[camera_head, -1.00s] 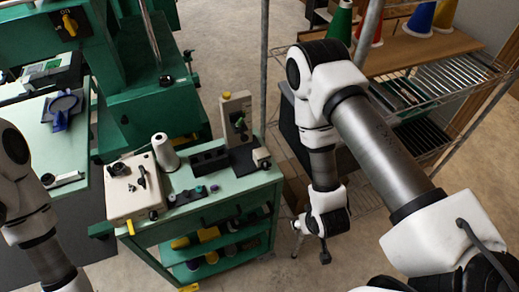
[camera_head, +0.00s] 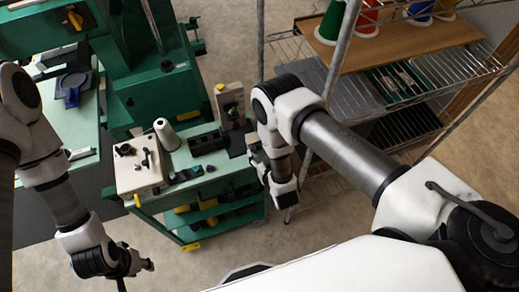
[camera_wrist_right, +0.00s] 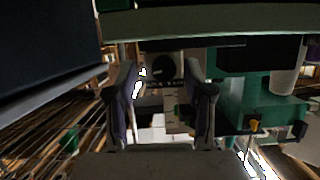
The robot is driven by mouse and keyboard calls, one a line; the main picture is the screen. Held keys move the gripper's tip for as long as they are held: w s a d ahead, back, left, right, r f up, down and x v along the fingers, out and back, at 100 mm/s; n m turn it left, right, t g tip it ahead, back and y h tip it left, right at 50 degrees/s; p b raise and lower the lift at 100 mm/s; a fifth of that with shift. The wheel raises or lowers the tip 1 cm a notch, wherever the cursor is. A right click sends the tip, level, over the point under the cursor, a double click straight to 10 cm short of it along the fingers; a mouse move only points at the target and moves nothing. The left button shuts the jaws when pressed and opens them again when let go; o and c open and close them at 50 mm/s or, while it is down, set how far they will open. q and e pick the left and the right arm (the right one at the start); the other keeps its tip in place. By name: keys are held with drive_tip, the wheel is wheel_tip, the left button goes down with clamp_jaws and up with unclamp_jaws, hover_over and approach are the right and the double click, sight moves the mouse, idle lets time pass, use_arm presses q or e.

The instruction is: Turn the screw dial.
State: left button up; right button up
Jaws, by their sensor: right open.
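A round black dial (camera_wrist_right: 163,68) with a white mark sits on a pale panel in the right wrist view. It appears between the open, empty fingers of my right gripper (camera_wrist_right: 161,78), some distance beyond them. In the head view, my right gripper (camera_head: 284,188) is low beside the right end of the green cart, its fingertips hidden. An upright beige device (camera_head: 229,98) with a yellow knob stands at the cart's back right; its dial is not clear there. My left gripper (camera_head: 138,266) hangs over the floor left of the cart, away from it; its finger opening is unclear.
The green cart (camera_head: 210,183) also carries a beige box with knobs (camera_head: 138,167), a white thread cone (camera_head: 166,134) and small dark parts. A wire shelf (camera_head: 410,75) with coloured cones stands close on the right. Green machinery (camera_head: 150,95) is behind; floor is open in front.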

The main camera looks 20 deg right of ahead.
drive_tip(key=shift+w+a, duration=0.1)
drive_tip(key=shift+a, duration=0.2)
drive_tip(key=shift+d, duration=0.15)
clamp_jaws()
use_arm(q)
drive_tip(key=shift+a, duration=0.2)
drive_tip(key=shift+f+b, duration=0.35)
use_arm(e)
drive_tip(key=shift+w+f+n+h, duration=0.1)
drive_tip(key=shift+n+h, duration=0.2)
drive_tip(key=shift+a+f+n+h+b, duration=0.1)
drive_tip(key=shift+a+n+h+b, duration=0.15)
drive_tip(key=shift+n+h+b, duration=0.7)
use_arm(q)
drive_tip(key=shift+f+b, duration=1.1)
drive_tip(key=shift+f, duration=0.9)
use_arm(e)
drive_tip(key=shift+n+h, duration=0.25)
drive_tip(key=shift+n, duration=0.5)
